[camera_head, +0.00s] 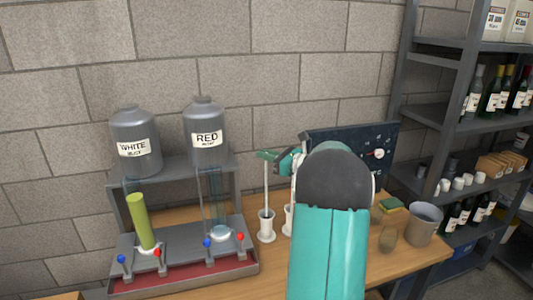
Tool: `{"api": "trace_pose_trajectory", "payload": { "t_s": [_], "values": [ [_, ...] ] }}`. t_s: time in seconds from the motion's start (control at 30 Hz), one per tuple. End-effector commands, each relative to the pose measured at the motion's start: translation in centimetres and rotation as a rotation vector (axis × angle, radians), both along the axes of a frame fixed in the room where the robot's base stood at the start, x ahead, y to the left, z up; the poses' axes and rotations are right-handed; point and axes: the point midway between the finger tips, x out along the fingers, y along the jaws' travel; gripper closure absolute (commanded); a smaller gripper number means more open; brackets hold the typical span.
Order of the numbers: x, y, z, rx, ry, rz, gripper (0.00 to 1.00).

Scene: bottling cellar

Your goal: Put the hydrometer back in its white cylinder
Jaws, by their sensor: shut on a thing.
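My gripper (268,156) is shut on the top of a thin, pale upright rod, which looks like the hydrometer (266,187). The hydrometer hangs straight down from the fingertips. Its lower end meets the mouth of a white cylinder (266,229) on the wooden bench. I cannot tell how deep it sits inside, or whether it is inside or just in front or behind. A second white cylinder (287,220) stands just to the right, mostly hidden by my arm.
A filling stand (180,262) with WHITE (134,147) and RED (207,138) tanks, a green-yellow cylinder (141,221) and several knobs is at left. A dark panel (350,138) stands behind my arm. A grey bucket (424,224) and sponge (390,205) are at right, beside bottle shelves.

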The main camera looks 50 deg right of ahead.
Motion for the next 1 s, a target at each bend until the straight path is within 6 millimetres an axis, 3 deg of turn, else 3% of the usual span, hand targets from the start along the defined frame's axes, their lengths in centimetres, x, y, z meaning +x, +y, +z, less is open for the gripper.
{"api": "trace_pose_trajectory", "payload": {
  "t_s": [1.0],
  "values": [
    [0.0,0.0,-3.7,0.0,0.0,0.0,1.0]
  ]
}}
